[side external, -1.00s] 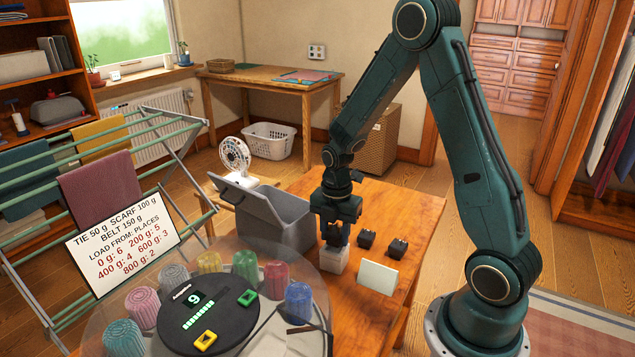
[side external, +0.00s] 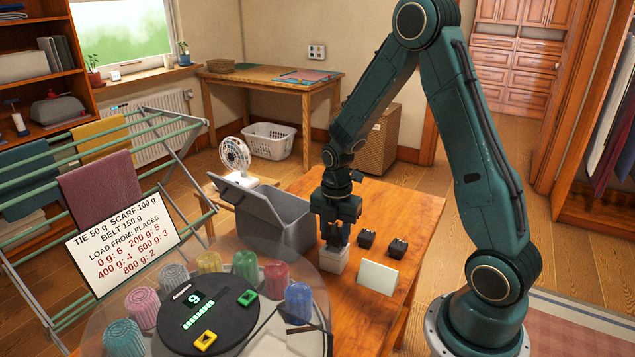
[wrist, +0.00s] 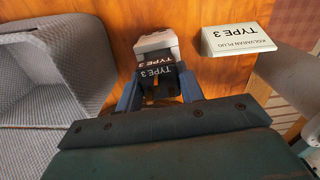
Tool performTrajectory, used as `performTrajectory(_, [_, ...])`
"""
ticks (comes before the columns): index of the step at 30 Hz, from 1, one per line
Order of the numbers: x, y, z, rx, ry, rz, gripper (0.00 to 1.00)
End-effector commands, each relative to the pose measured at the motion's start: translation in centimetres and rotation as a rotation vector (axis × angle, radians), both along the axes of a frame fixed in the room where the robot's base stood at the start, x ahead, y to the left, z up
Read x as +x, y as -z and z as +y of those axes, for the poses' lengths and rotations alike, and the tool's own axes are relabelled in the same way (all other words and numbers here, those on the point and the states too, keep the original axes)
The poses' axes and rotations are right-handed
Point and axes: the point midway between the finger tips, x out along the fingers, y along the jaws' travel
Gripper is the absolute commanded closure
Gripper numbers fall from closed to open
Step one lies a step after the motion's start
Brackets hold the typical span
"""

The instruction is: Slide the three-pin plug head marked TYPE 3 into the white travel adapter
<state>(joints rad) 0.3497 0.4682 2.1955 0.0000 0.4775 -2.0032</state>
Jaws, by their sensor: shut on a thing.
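My gripper (side external: 338,236) is shut on a black plug head (wrist: 158,70) with TYPE 3 lettering, which reads upside down in the wrist view. The blue fingers hold it from both sides. The white travel adapter (side external: 334,263) sits on the wooden table directly below the gripper. In the wrist view the adapter (wrist: 155,42) shows just beyond the plug head, with part of it hidden behind the head. The two look very close or touching; I cannot tell how far the head is in.
Two other black plug heads (side external: 366,239) (side external: 397,248) stand right of the adapter. A cream card (side external: 377,277) reading TYPE 3 in the wrist view stands in front. A grey open-lidded bin (side external: 272,222) is close on the left. A clear-covered carousel (side external: 210,315) is in the foreground.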

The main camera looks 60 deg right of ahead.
Motion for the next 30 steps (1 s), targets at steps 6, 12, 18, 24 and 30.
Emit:
performTrajectory(6, [0.0,0.13,0.0,0.0,0.0,0.0,0.84])
performTrajectory(12, [0.01,0.3,0.0,0.0,0.0,0.0,0.84])
performTrajectory(18, [0.01,0.47,-0.01,0.0,0.0,0.0,0.84])
performTrajectory(24, [0.0,0.63,0.0,0.0,0.0,0.0,0.84])
performTrajectory(30, [0.0,0.81,0.0,0.0,0.0,0.001,0.84])
